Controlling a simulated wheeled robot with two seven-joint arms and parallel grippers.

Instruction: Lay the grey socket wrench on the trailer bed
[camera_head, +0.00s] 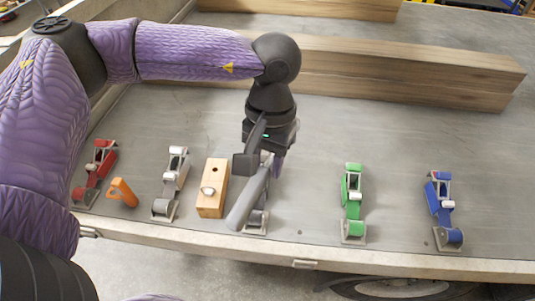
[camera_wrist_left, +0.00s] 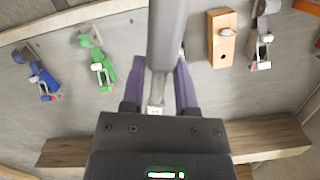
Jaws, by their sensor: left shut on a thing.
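The grey socket wrench (camera_head: 245,207) is held between the fingers of my left gripper (camera_head: 266,163), its thick grey end pointing toward the near edge of the trailer bed (camera_head: 312,180). It also shows in the left wrist view (camera_wrist_left: 168,35), running up from between the purple fingers of my left gripper (camera_wrist_left: 158,90), which are shut on it. The wrench appears to be above the bed, but the gap is hard to judge. It partly hides a ratchet buckle behind it. My right gripper is not in view.
Along the near edge stand red (camera_head: 97,172), white-grey (camera_head: 172,184), green (camera_head: 352,204) and blue (camera_head: 442,211) ratchet buckles. A wooden block (camera_head: 212,190) stands just left of the wrench, an orange piece (camera_head: 122,192) farther left. Timber beams (camera_head: 420,75) lie behind. Bare bed lies right of the gripper.

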